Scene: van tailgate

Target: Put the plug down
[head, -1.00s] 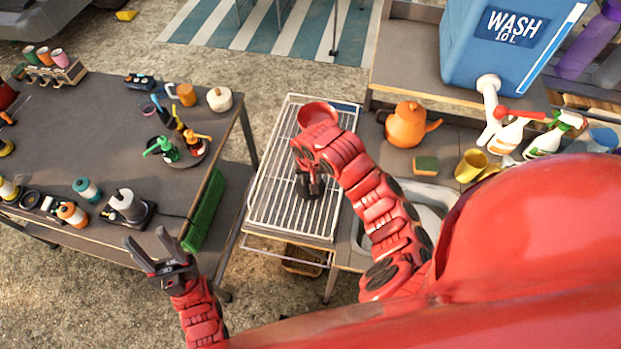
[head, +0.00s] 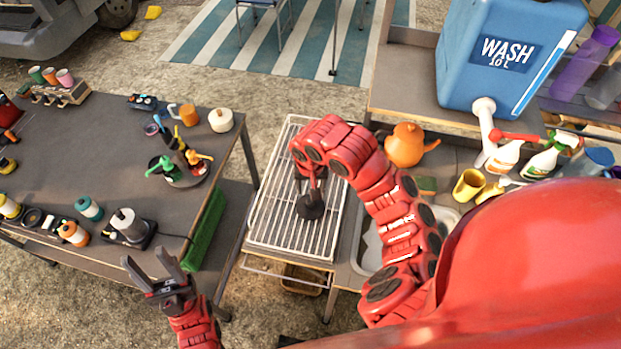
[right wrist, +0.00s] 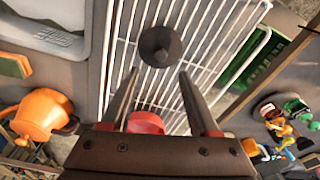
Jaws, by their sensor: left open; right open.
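The black round plug (head: 310,207) rests on the white wire rack (head: 268,228). In the right wrist view the plug (right wrist: 160,46) lies knob-up on the rack's wires (right wrist: 205,60), just beyond my fingertips. My right gripper (right wrist: 158,78) is open and empty, its two fingers apart with the plug clear of them. In the head view the right gripper (head: 316,178) points down just above the plug, partly hidden by my red arm. My left gripper (head: 150,258) is open and empty near the front edge of the dark table at left.
The sink (head: 372,248) and an orange kettle (head: 405,146) are right of the rack. A blue wash container (head: 500,60) stands at the back right.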

